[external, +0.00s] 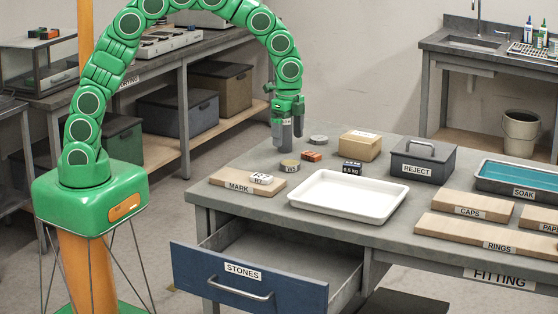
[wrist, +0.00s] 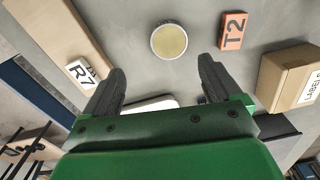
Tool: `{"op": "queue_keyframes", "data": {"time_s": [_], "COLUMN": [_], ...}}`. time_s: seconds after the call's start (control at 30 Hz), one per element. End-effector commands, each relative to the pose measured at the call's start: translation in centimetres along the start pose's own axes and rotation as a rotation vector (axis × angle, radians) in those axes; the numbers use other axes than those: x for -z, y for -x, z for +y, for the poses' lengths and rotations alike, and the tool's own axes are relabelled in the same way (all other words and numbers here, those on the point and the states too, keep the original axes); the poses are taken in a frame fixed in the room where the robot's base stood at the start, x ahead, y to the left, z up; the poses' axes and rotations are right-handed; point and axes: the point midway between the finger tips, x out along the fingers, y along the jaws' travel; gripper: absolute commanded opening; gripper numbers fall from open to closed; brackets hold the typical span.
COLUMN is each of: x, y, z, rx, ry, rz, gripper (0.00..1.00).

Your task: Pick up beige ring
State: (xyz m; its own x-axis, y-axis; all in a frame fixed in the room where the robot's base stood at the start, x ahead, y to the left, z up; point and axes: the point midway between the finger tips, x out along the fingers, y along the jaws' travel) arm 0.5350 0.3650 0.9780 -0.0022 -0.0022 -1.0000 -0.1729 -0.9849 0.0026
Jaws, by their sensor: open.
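A short round piece (external: 289,166) with a beige top, grey rim and small white label stands on the bench, left of an orange block. It is the closest match to the beige ring; no hole shows in it. In the wrist view this round piece (wrist: 169,41) lies ahead of and between my fingers, apart from them. My gripper (external: 287,146) points down above the bench near it, and also shows in the wrist view (wrist: 158,82), open with nothing between the fingers.
Close by are the orange T2 block (wrist: 234,31), white R7 block (external: 261,178), grey disc (external: 318,139), black weight (external: 351,168) and cardboard box (external: 360,146). A white tray (external: 348,196) lies in front, above the open STONES drawer (external: 249,278). The RINGS board (external: 486,236) is at right.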

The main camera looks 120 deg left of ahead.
Motion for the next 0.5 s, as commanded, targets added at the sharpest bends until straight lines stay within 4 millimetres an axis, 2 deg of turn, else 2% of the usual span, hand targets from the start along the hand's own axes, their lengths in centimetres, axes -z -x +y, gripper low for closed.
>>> {"op": "queue_keyframes", "data": {"time_s": [0.13,0.5], "x": [-0.1,-0.2], "y": [-0.7,-3.5], "z": [-1.1,-1.2], "rx": [0.002,0.001], "ry": [-0.002,-0.002], "rz": [0.001,0.0], "gripper": [0.92,0.92]}}
